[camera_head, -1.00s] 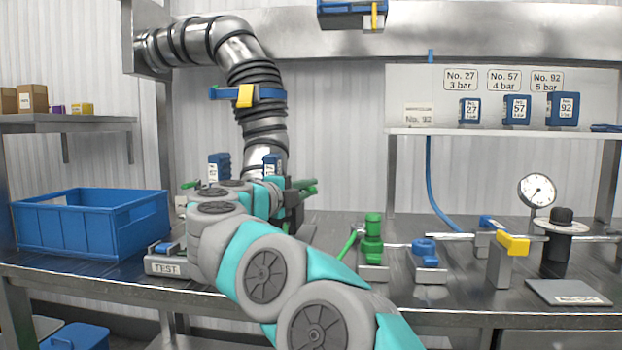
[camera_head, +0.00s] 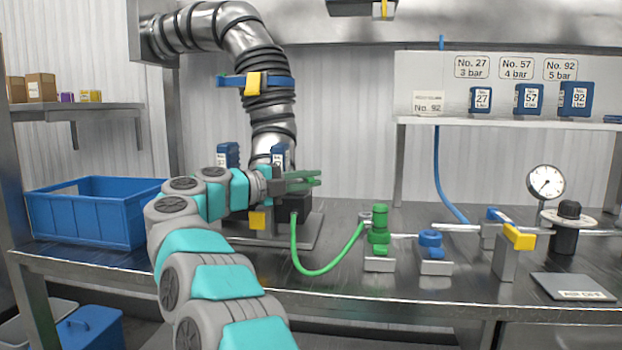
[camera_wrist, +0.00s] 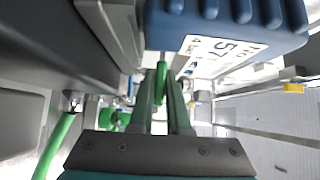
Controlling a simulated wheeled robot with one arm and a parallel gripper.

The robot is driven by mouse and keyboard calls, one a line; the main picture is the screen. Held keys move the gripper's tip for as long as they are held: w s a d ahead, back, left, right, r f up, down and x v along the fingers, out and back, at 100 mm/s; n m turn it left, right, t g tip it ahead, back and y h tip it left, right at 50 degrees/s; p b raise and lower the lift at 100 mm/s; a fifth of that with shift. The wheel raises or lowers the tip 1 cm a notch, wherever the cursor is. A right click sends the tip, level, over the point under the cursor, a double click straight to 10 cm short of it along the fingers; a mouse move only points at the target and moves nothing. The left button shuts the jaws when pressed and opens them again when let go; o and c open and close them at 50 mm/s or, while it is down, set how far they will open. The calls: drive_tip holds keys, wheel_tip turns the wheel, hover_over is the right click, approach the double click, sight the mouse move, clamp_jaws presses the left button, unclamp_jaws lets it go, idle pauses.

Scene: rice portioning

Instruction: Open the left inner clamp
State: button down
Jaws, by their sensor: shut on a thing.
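My gripper (camera_head: 318,181) is at the dark machine on the left half of the bench, with its green fingers pointing right. In the wrist view, the fingers (camera_wrist: 162,90) are shut on a slim green piece (camera_wrist: 161,70), which looks like a clamp handle. Which clamp it belongs to I cannot tell. A blue block labelled 57 (camera_wrist: 232,18) is close above the fingers. In the head view, two blue blocks stand at the machine, one left (camera_head: 228,155) and one right (camera_head: 281,152) behind my wrist. My arm and gripper hide most of the clamp area.
A green hose (camera_head: 320,272) loops from the machine to a green valve (camera_head: 379,236). A blue valve (camera_head: 430,240), a yellow-handled valve (camera_head: 518,237) and a gauge (camera_head: 546,183) stand to the right. A blue crate (camera_head: 90,215) is at left. A corrugated duct (camera_head: 270,110) hangs above.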

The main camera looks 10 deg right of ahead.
drive_tip(key=shift+a+m+g+h, duration=0.25)
drive_tip(key=shift+m+g, duration=0.25)
drive_tip(key=shift+g, duration=0.3)
drive_tip(key=c, duration=0.9)
unclamp_jaws()
drive_tip(key=shift+d+f+n+t+y+b, duration=0.1)
drive_tip(key=shift+d+n+t+y+b, duration=0.15)
drive_tip(key=shift+n+t+y, duration=0.5)
drive_tip(key=shift+d+n+t+y+b, duration=0.15)
drive_tip(key=shift+d+n+t, duration=0.3)
drive_tip(key=shift+t, duration=0.7)
